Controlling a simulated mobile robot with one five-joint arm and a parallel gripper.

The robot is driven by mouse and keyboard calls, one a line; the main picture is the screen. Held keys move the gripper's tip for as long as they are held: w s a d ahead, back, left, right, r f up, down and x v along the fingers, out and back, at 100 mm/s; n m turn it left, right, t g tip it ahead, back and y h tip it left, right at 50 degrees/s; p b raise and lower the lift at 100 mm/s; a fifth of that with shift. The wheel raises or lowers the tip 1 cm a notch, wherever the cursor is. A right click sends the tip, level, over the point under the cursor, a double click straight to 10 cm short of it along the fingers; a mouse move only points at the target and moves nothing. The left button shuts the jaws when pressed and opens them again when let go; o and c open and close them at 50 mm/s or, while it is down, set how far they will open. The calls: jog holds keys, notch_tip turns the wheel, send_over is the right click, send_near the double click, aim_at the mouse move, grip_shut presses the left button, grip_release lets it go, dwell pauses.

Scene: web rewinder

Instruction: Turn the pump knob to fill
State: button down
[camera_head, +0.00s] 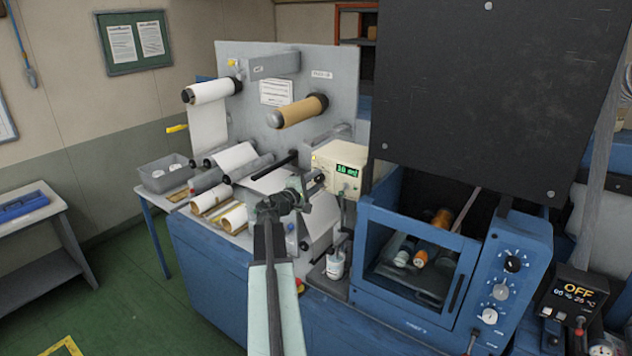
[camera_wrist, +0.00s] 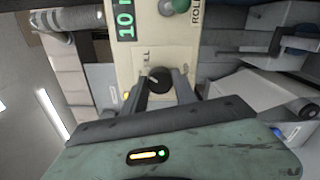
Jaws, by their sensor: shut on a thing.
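The pump (camera_head: 325,173) is a cream box with a green-lit display (camera_head: 347,171) that reads about "10 ml". In the wrist view the cream panel (camera_wrist: 185,55) appears turned sideways, with the display (camera_wrist: 125,20) at the top. The black round pump knob (camera_wrist: 158,79) sits near the panel's lower edge beside a partly hidden label ending in "LL". My gripper (camera_wrist: 158,88) is shut on the knob, one finger on each side. In the head view my gripper (camera_head: 312,184) reaches the pump's left front, and the arm hides the knob there.
A small white bottle (camera_head: 335,264) stands below the pump. Rollers and a brown roll (camera_head: 302,111) are behind and left. A blue oven-like cabinet (camera_head: 400,310) stands right, under a large dark panel (camera_head: 475,90).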

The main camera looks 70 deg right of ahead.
jog(key=shift+m, duration=0.6)
jog(key=c, duration=1)
grip_release()
jog(key=v, duration=0.8)
